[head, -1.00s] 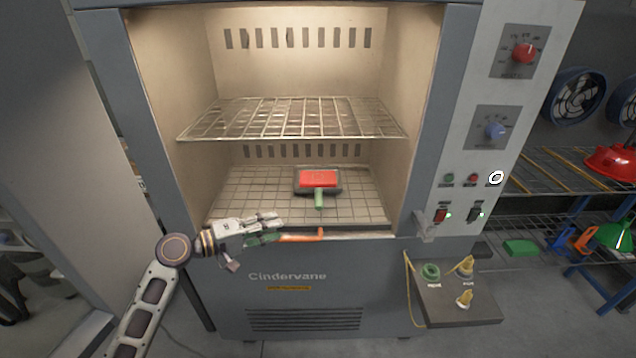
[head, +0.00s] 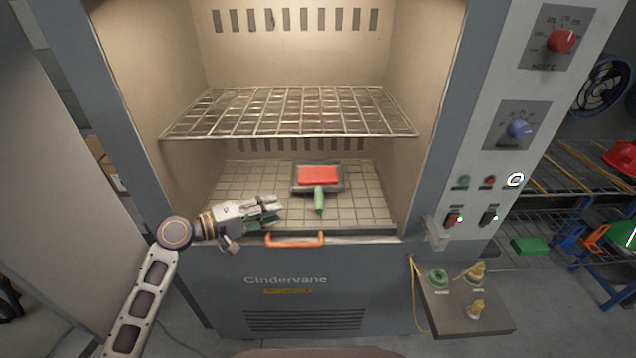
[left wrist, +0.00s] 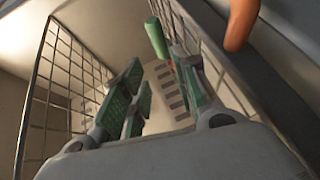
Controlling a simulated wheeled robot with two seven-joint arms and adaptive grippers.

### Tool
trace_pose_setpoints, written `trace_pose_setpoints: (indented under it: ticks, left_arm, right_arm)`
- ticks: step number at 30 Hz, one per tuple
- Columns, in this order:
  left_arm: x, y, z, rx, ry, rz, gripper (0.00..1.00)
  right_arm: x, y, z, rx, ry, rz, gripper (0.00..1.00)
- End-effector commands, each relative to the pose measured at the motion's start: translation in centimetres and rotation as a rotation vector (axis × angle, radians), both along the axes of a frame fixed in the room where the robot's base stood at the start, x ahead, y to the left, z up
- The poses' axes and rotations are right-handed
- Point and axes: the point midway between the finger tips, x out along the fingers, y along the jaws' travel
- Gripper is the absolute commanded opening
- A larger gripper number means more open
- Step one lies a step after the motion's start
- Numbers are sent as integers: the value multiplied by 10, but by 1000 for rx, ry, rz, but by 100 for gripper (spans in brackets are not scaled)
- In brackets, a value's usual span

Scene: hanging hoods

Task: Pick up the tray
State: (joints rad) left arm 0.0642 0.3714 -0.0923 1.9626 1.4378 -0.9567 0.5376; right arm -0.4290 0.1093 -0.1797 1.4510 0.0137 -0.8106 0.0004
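The tray (head: 336,190) is small and dark, with a red block (head: 317,175) on it and a green handle (head: 319,199) pointing toward me. It rests on the lower grid shelf (head: 240,190) inside the open oven. My left gripper (head: 274,211) is at the front edge of the oven opening, left of the green handle and apart from it. In the left wrist view its green-padded fingers (left wrist: 163,72) are spread and empty, and the green handle (left wrist: 157,38) shows beyond them. The tray body cannot be made out there. My right gripper is not in view.
An upper wire rack (head: 290,110) hangs above the tray. An orange bar handle (head: 294,239) sits on the oven's front lip, just below my left gripper. A control panel (head: 520,110) stands at the right, and a small side shelf (head: 465,320) juts out below it.

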Motion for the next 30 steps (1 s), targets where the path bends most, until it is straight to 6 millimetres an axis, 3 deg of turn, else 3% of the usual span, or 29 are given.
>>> trace_pose_setpoints:
  ticks: [8, 24, 30]
  left_arm:
    - [3, -5, -1, -1, 0, 0, 30]
    - [36, -61, -12, -2, -1, -1, 30]
    - [43, -72, -14, -1, 0, 0, 30]
  right_arm:
    - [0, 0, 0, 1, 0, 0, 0]
    - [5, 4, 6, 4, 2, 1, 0]
    - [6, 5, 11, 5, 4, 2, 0]
